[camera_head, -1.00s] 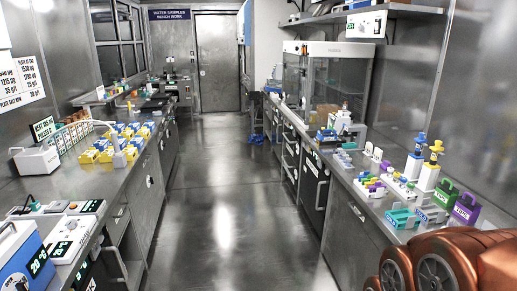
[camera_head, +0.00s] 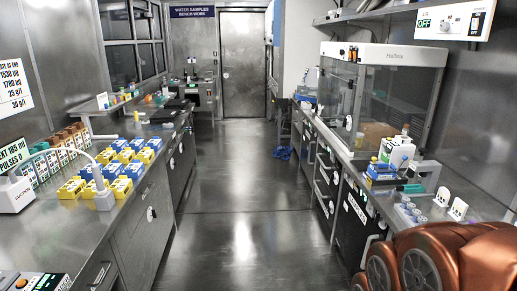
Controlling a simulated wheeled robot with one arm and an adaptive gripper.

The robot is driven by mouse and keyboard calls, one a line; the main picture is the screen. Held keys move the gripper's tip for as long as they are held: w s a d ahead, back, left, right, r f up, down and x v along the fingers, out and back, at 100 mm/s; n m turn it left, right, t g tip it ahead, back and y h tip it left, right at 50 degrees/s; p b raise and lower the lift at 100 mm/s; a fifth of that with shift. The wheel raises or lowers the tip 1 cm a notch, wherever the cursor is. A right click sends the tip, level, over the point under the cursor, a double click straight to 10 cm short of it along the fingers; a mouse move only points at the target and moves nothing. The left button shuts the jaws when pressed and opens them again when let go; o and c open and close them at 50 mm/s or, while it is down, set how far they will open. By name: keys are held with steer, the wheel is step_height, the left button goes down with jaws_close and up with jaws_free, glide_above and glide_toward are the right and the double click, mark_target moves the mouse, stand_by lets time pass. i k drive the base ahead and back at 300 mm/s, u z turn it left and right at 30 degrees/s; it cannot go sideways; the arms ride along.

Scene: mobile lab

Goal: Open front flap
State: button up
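A clear-walled cabinet with a white top (camera_head: 385,54) stands on the right-hand bench. Its clear panel facing the aisle (camera_head: 337,95) is seen at a steep angle, and its clear side panel (camera_head: 395,98) faces me. The task's front flap is not marked; the aisle-facing panel may be it. I cannot tell whether that panel is fully shut. My gripper is not in view. Only copper-coloured links of my arm show at the bottom right, well in front of the cabinet.
A blue-and-white instrument (camera_head: 390,160) stands on the right bench before the cabinet. A control box (camera_head: 455,22) sits on the shelf above. The left bench holds yellow and blue boxes (camera_head: 110,165). The aisle floor (camera_head: 240,215) is clear to the door (camera_head: 243,65).

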mark_target(327, 96)
steer(key=u, duration=0.05)
steer(key=i, duration=3.9)
